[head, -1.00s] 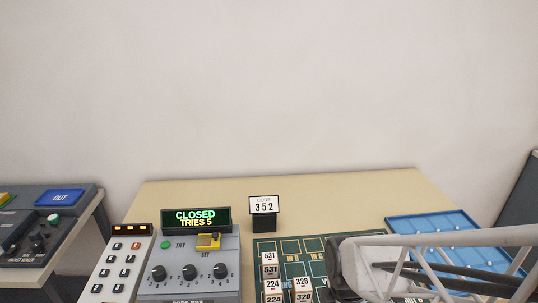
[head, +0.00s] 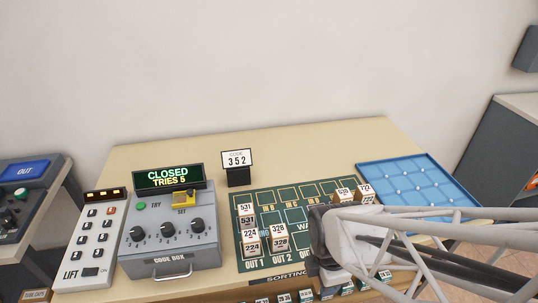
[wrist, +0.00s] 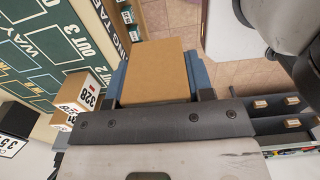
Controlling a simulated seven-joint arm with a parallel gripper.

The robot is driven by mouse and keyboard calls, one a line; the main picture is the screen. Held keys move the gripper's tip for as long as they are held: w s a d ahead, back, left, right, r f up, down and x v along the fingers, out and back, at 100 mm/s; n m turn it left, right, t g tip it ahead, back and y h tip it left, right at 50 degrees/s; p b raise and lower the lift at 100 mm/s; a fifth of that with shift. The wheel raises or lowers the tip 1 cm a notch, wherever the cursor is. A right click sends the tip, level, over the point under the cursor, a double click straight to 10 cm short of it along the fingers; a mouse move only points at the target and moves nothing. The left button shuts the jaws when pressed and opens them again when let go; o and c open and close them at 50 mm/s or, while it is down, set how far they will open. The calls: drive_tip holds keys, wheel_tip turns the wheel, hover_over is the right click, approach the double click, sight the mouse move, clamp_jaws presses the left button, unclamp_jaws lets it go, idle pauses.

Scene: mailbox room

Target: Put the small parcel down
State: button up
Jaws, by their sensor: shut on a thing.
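A plain brown parcel (wrist: 155,72) is between the blue fingers of my gripper (wrist: 158,82) in the wrist view. The gripper is shut on it, and no number shows on the face I see. The head view shows my gripper end (head: 328,278) near the front edge of the desk, with the parcel hidden there. A green sorting mat (head: 272,204) lies on the desk behind it. Labelled parcels stand on the mat, including one marked 328 (head: 279,238), which also shows in the wrist view (wrist: 85,90) left of my gripper.
A code box (head: 170,245) with dials reads CLOSED, TRIES 5. A keypad (head: 90,240) is left of it. A sign reading 352 (head: 238,160) stands behind the mat. A blue grid tray (head: 415,180) is at the right. The desk back (head: 300,145) is clear.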

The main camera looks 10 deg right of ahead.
hover_over(304, 239)
drive_tip(key=shift+f, duration=0.75)
idle(0.3)
drive_tip(key=shift+f, duration=1.75)
drive_tip(key=shift+f, duration=0.15)
drive_tip(key=o, duration=1)
drive_tip(key=shift+c, duration=0.2)
wheel_tip(304, 239, up, 12)
